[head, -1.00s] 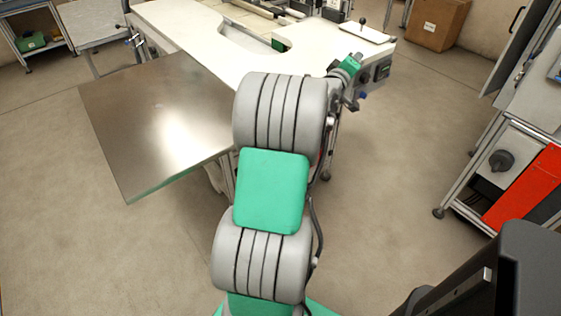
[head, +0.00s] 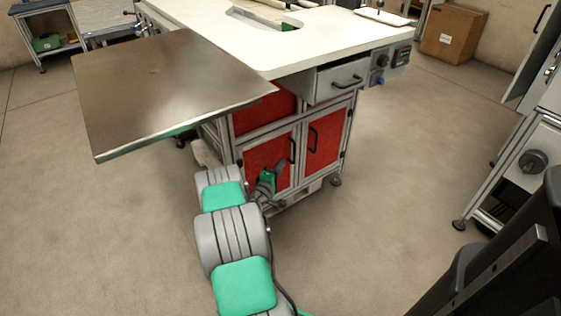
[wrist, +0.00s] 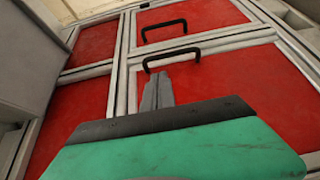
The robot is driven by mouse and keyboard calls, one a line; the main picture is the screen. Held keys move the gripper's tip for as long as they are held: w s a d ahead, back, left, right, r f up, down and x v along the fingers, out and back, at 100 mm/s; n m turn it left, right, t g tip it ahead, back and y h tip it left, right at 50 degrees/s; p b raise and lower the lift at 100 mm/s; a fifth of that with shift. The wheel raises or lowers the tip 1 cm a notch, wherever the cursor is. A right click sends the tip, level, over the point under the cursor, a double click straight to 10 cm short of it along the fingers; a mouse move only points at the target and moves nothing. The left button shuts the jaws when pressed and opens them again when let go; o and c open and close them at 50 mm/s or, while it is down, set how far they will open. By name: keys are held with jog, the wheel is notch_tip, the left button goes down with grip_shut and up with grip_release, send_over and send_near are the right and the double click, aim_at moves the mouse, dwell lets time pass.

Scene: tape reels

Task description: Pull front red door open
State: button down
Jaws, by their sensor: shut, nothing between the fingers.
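The cabinet under the white table has two red doors in grey frames, side by side and both closed. The left door (head: 262,153) has a black bar handle (head: 292,150) near its right edge; the right door (head: 323,142) has one (head: 313,138) near its left edge. My gripper (head: 279,165) is in front of the left door, a little below and left of its handle. In the wrist view, the shut, empty fingers (wrist: 158,82) point at the nearer door (wrist: 240,80), their tips close to its handle (wrist: 171,56). I cannot tell whether they touch it. The other handle (wrist: 164,27) lies beyond.
A grey drawer (head: 335,80) with a handle juts out above the doors. A metal side shelf (head: 170,90) overhangs at the left. A grey cabinet frame (head: 490,185) stands at the right. The floor between is free. A cardboard box (head: 453,35) stands far back.

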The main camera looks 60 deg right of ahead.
aim_at(288, 151)
jog(key=d, duration=0.3)
jog(key=d+b, duration=0.1)
jog(key=d, duration=0.2)
jog(key=w+d+f+b, duration=0.1)
jog(key=d, duration=0.1)
jog(key=shift+d, duration=0.4)
jog(key=shift+w+d+r, duration=0.1)
jog(key=shift+d, duration=0.15)
